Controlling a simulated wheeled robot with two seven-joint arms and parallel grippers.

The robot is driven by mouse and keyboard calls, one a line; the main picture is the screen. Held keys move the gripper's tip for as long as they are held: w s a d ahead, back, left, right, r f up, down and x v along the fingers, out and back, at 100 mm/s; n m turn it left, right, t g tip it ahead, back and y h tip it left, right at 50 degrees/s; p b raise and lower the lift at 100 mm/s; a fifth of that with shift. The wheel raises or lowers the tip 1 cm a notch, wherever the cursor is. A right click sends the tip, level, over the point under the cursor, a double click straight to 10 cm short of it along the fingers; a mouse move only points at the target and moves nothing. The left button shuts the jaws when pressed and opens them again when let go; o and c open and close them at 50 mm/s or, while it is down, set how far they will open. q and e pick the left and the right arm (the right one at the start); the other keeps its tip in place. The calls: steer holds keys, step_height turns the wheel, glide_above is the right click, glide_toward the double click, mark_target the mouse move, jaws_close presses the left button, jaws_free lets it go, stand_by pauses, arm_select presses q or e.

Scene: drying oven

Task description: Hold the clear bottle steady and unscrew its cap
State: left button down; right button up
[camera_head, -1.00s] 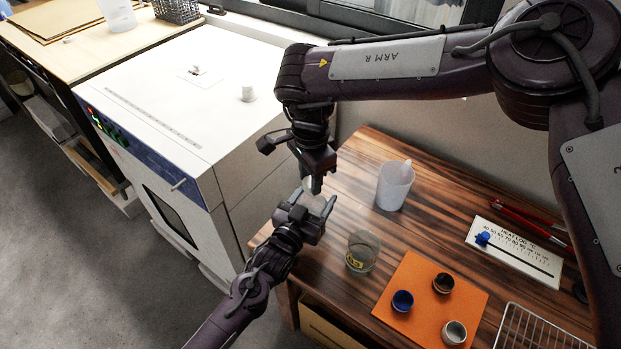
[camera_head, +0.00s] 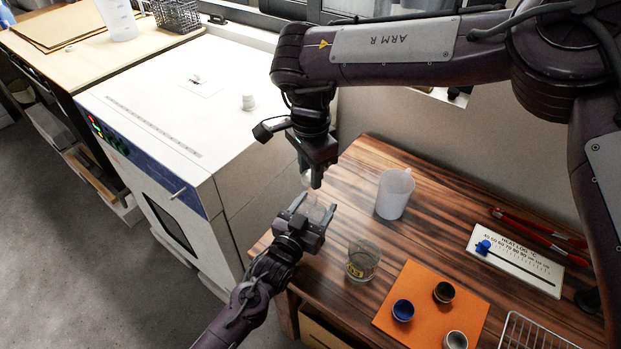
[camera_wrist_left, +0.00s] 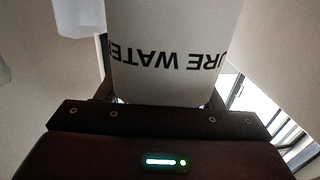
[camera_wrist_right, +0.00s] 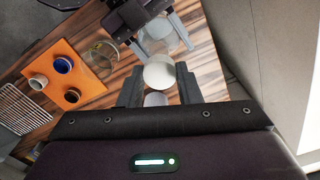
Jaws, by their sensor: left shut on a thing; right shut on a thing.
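The clear bottle (camera_head: 314,211) is in my left gripper (camera_head: 308,210), which is shut on it beside the table's left end. In the left wrist view the bottle (camera_wrist_left: 175,45) fills the top middle, with "URE WATE" lettering upside down. My right gripper (camera_head: 311,182) is above it, shut on a pale round cap (camera_head: 306,178). The cap (camera_wrist_right: 160,72) also shows between the right fingers in the right wrist view. The cap and bottle look apart, with a small gap between them. The bottle's lower part is mostly hidden by the left gripper.
A white jug (camera_head: 395,193) and a glass beaker with a yellow label (camera_head: 362,261) stand on the wooden table. An orange mat (camera_head: 413,283) holds three small cups. A white oven (camera_head: 225,125) stands to the left. A heat log plate (camera_head: 515,262) lies at right.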

arm_select(q)
steer(key=shift+c, duration=1.5)
jaws_free()
